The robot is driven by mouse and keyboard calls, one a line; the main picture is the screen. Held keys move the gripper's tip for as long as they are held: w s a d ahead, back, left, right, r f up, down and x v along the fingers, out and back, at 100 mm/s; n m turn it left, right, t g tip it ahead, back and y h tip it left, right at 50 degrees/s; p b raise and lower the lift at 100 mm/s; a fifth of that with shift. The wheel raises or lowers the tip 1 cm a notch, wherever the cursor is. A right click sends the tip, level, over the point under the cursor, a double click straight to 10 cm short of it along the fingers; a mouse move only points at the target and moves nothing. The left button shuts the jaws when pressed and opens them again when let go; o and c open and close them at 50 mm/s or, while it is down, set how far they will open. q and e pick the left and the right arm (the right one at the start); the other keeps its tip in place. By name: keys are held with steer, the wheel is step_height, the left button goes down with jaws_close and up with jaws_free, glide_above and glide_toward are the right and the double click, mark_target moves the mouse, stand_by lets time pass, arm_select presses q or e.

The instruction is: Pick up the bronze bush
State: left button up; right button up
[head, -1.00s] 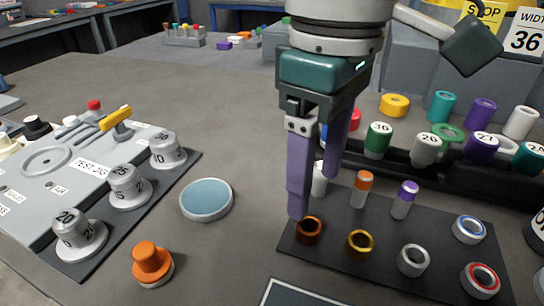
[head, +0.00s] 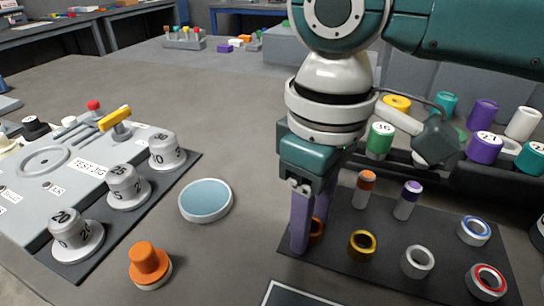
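The bronze bush (head: 317,232) is a small brown-orange ring near the front left of the dark mat (head: 340,262). My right gripper (head: 313,232) points down over it with purple fingers. The near finger stands in front of the bush and hides its left part. The far finger reaches down behind it, its tip hidden. I cannot tell whether the fingers press on the bush. The bush seems still at mat level. My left gripper is not in view.
A brass ring (head: 362,245) lies just right of the bush, with a steel ring (head: 417,261) beyond. Orange-capped (head: 365,190) and purple-capped (head: 407,201) pins stand behind. A blue-topped disc (head: 206,200) and an orange knob (head: 148,264) lie left, near the test jig (head: 60,180).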

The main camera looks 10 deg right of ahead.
jaws_close()
stand_by(0.4)
